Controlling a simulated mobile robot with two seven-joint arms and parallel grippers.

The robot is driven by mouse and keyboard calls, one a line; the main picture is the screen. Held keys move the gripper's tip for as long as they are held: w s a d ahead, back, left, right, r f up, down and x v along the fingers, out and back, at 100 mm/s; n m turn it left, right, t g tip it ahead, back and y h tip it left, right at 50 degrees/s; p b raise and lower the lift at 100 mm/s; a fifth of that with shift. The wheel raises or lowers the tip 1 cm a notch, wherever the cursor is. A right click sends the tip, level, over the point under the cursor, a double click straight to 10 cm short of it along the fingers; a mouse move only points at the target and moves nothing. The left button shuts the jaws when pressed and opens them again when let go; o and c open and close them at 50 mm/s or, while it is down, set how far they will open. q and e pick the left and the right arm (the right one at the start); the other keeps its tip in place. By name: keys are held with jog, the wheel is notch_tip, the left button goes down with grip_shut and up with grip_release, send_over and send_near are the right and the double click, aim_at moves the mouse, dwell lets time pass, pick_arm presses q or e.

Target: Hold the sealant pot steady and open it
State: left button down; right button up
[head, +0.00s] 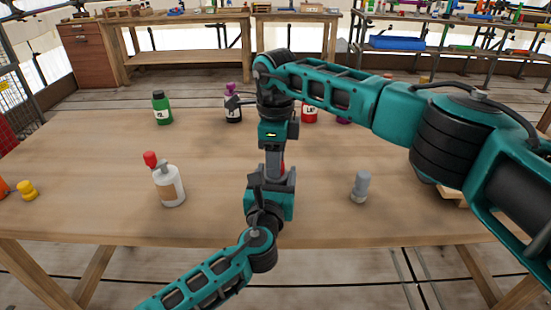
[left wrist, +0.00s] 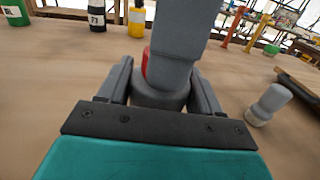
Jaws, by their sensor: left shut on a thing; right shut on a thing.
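The sealant pot is mostly hidden between my two grippers above the middle of the table. In the left wrist view a dark grey round body (left wrist: 160,98), seemingly the pot, sits between the fingers of my left gripper (left wrist: 158,90), which is shut on it. A red part (left wrist: 146,66), perhaps its lid, shows above it, partly covered by my right gripper (left wrist: 178,50). In the head view my right gripper (head: 277,163) points down from above, shut on the top part. My left gripper (head: 275,176) is just below it. Whether the lid has turned cannot be told.
On the wooden table (head: 110,215) stand a white bottle with a red cap (head: 169,185), a grey bottle (head: 360,187) and yellow pieces (head: 27,190). A green bottle (head: 162,108), a dark bottle (head: 233,107) and a red container (head: 309,113) stand behind. The table's left middle is clear.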

jog(key=n, duration=0.3)
jog(key=shift+n, duration=0.4)
jog(key=n, duration=0.4)
jog(key=shift+r, duration=0.2)
jog(key=shift+r, duration=0.9)
jog(key=shift+r, duration=0.1)
jog(key=shift+r, duration=1.95)
pick_arm(q)
jog(key=shift+c, duration=0.6)
grip_release()
jog(key=shift+s, duration=0.1)
